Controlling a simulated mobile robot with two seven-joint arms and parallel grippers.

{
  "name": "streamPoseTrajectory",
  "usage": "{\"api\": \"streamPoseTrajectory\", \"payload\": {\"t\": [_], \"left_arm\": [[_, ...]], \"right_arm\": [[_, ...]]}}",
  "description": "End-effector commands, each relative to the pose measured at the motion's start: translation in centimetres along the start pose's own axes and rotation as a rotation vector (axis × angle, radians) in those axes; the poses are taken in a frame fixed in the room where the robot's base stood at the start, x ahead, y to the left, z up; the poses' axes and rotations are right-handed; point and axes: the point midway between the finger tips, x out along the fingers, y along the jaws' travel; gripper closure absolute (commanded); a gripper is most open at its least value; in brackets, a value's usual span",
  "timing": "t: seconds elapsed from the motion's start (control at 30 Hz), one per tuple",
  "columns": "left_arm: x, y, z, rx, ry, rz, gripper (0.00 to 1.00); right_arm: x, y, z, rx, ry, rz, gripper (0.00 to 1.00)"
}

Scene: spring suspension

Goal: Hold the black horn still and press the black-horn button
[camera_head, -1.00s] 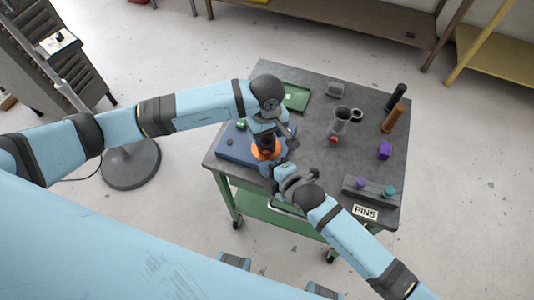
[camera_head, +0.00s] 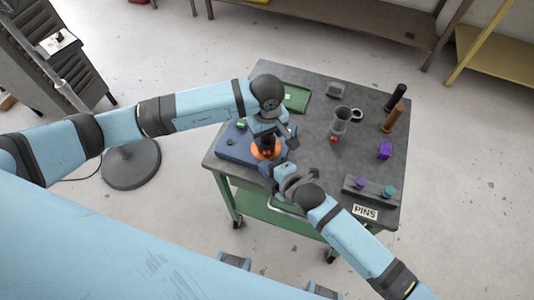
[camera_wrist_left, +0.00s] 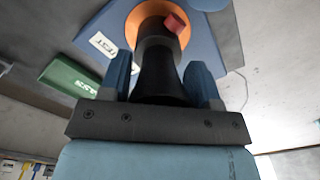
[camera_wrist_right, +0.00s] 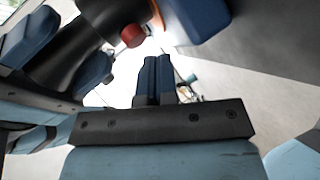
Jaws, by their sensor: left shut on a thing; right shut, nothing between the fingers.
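The black horn (camera_wrist_left: 160,75) stands on an orange ring (camera_wrist_left: 140,14) on the blue pad (camera_wrist_left: 95,22) marked TEST. My left gripper (camera_wrist_left: 161,68) is shut around the horn's body, one finger on each side. The horn's red button (camera_wrist_left: 174,23) sticks out of its side. In the right wrist view, the black horn (camera_wrist_right: 85,38) and red button (camera_wrist_right: 132,36) are at the upper left. My right gripper (camera_wrist_right: 157,60) is shut and empty, its fingertips beside the button with a gap between. In the head view, the horn (camera_head: 266,141) is partly hidden by my left wrist.
On the grey table (camera_head: 310,150) stand a green tray (camera_head: 297,98), a grey horn (camera_head: 341,120) with a red button, a purple block (camera_head: 384,150), black and brown cylinders (camera_head: 393,118), and a rack (camera_head: 370,190) labelled PINS. The middle right of the table is partly clear.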

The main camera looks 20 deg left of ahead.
Motion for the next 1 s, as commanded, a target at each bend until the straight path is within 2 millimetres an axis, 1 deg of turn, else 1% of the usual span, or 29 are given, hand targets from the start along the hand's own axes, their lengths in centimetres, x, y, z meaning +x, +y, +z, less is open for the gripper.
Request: {"api": "streamPoseTrajectory", "payload": {"t": [0.23,1.0], "left_arm": [[-0.04,0.02,-0.01,0.000,0.000,0.001,0.72],[-0.04,0.02,0.00,0.000,0.000,0.001,0.72]], "right_arm": [[0.52,0.48,0.39,-0.001,0.000,0.001,1.00],[0.87,0.65,0.62,-0.001,0.000,0.000,1.00]]}}
